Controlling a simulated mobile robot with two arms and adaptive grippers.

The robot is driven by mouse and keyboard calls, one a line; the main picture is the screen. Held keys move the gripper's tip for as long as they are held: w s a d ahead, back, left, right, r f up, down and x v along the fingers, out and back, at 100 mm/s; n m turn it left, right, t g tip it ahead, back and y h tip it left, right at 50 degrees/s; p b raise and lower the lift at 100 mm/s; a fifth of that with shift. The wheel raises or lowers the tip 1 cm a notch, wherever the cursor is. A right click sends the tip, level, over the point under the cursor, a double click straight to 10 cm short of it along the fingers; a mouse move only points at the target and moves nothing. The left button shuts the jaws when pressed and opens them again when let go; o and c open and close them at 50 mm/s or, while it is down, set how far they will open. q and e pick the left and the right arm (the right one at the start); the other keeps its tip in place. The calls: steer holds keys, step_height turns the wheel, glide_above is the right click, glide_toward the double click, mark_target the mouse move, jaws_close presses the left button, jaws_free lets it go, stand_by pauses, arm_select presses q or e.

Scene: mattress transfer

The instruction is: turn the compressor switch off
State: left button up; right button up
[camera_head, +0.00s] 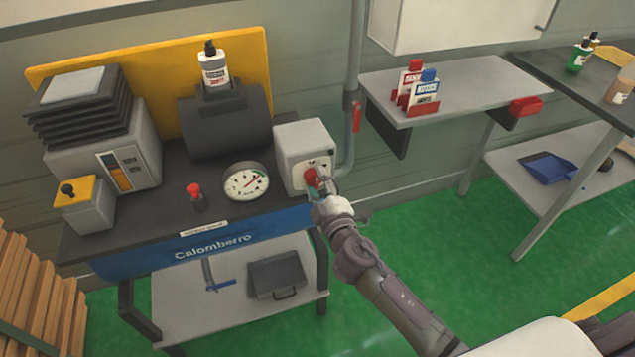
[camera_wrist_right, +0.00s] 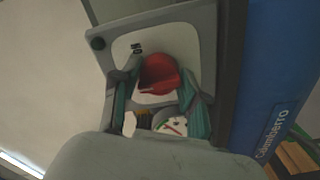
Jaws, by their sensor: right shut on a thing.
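The compressor switch is a red knob (camera_head: 311,177) on the front of a light grey box (camera_head: 303,143) at the right end of the compressor bench (camera_head: 150,217). In the right wrist view the red knob (camera_wrist_right: 158,75) sits on a pale plate with dark lettering beside it, partly legible. My right gripper (camera_head: 318,184) is at the front of the box, shut on the red knob. Its fingers (camera_wrist_right: 160,92) lie either side of the knob in the right wrist view. My left gripper is not in view.
A pressure gauge (camera_head: 246,181) and a small red-topped valve (camera_head: 195,195) stand left of the box. A grey pipe with a red lever (camera_head: 357,117) runs behind it. A wall shelf (camera_head: 455,87) is at the right. Green floor (camera_head: 430,240) lies open between the benches.

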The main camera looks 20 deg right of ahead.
stand_by(0.3)
steer(key=o, duration=1.1)
steer(key=shift+o, duration=0.2)
steer(key=shift+s, duration=0.15)
steer(key=s, duration=1.1)
steer(key=shift+s+d, duration=0.2)
steer(key=shift+s, duration=0.2)
steer(key=shift+f, duration=0.1)
